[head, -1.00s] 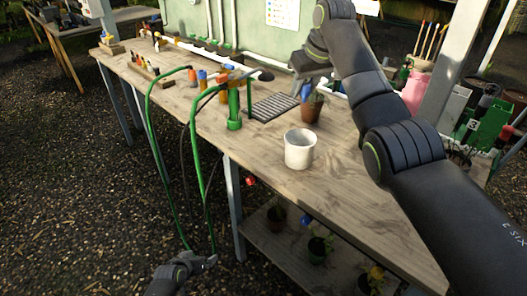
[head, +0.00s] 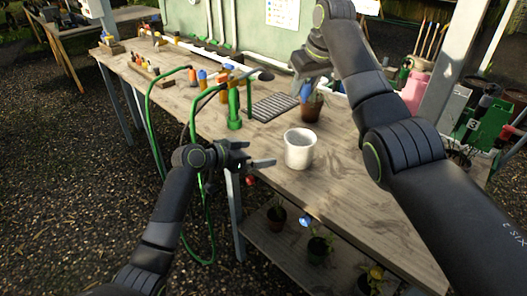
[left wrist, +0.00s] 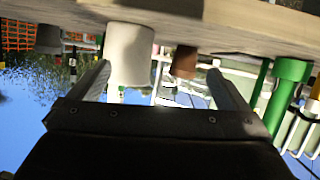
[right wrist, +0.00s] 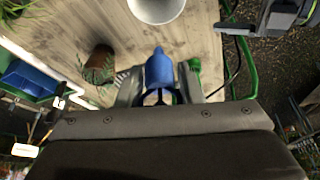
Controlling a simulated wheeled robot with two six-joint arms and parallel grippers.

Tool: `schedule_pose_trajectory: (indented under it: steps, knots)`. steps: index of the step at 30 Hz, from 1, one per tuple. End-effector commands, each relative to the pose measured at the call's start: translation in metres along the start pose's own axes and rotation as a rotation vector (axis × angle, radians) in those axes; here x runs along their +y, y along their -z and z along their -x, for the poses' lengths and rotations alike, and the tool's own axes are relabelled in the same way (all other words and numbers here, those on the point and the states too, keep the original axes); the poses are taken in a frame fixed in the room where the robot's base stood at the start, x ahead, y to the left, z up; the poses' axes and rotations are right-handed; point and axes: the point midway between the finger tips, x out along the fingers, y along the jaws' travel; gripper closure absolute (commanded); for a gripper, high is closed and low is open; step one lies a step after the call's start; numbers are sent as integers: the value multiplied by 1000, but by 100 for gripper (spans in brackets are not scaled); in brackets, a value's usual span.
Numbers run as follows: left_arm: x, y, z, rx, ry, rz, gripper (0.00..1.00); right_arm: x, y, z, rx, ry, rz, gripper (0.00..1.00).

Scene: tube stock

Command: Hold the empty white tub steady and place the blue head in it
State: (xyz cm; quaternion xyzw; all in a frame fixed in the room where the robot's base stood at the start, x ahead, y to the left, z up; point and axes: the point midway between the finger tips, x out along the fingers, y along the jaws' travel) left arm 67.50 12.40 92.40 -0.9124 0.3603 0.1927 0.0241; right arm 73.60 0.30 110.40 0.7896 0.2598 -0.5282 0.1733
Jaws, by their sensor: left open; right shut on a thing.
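The white tub (head: 300,150) stands upright on the wooden bench near its front edge. It also shows in the left wrist view (left wrist: 129,55) and at the top of the right wrist view (right wrist: 156,8). My left gripper (head: 268,154) is open at the front edge, to the left of the tub and apart from it in the head view. In the left wrist view the tub shows beyond the open fingers. My right gripper (head: 303,86) is above the back part of the bench, shut on the blue head (right wrist: 159,68). The blue head is partly hidden by the gripper in the head view.
A brown plant pot (head: 312,107) stands behind the tub, close below my right gripper. A slatted grey tray (head: 270,108) and a green upright pipe (head: 234,110) are to the left. The bench right of the tub is clear.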

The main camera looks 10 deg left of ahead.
Motion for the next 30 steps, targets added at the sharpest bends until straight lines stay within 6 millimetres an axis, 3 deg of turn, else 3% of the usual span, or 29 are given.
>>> schedule_pose_trajectory:
  steps: [4, 11, 30]
  knots:
    - [23, 15, -2, -15, -98, -132, 2, 0, 0, 0, 0, 0, 0, 88]
    - [35, 20, -9, -19, -149, -199, 2, 0, 0, 0, 0, 0, 0, 88]
    - [48, 17, -102, -20, -146, -197, 2, 0, 0, 0, 0, 0, 0, 88]
